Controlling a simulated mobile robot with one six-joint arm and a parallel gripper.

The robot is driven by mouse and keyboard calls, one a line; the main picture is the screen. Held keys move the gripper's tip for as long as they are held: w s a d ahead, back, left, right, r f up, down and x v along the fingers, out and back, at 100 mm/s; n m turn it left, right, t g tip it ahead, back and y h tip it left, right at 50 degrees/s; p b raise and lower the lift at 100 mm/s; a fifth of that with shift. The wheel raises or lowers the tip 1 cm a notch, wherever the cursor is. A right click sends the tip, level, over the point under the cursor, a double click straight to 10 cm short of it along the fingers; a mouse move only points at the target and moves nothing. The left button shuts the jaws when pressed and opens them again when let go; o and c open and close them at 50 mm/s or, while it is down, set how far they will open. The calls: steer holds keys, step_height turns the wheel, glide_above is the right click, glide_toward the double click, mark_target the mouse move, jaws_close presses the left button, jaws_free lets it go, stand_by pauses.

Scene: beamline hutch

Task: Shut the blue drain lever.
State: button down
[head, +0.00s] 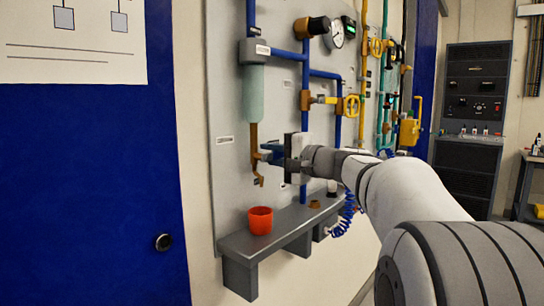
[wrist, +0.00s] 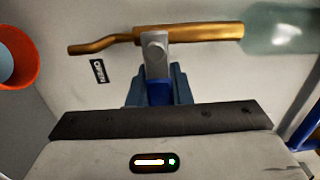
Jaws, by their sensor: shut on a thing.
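The blue drain lever (wrist: 158,92) shows in the wrist view, between the two fingers of my gripper (wrist: 157,84). Its grey metal end (wrist: 155,56) crosses the brass drain pipe (wrist: 200,33), and the lever stands about square to the pipe. The fingers are shut on the lever and hide part of it. In the head view my gripper (head: 270,153) is at the brass drain pipe (head: 254,137) below the pale green filter bowl (head: 253,93). There I cannot tell the lever apart from the fingers.
An orange-red cup (head: 260,220) stands on the grey shelf (head: 240,245) below the drain outlet. A small OPEN label (wrist: 98,71) is on the panel beside the pipe. A yellow valve handle (head: 351,106) and blue pipes are up and to the right of my gripper.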

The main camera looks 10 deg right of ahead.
mark_target(279, 155)
steer(key=shift+r, duration=0.1)
steer(key=c, duration=1.3)
jaws_free()
steer(key=p+v, duration=0.1)
steer(key=v, duration=0.7)
steer(key=shift+w, duration=0.1)
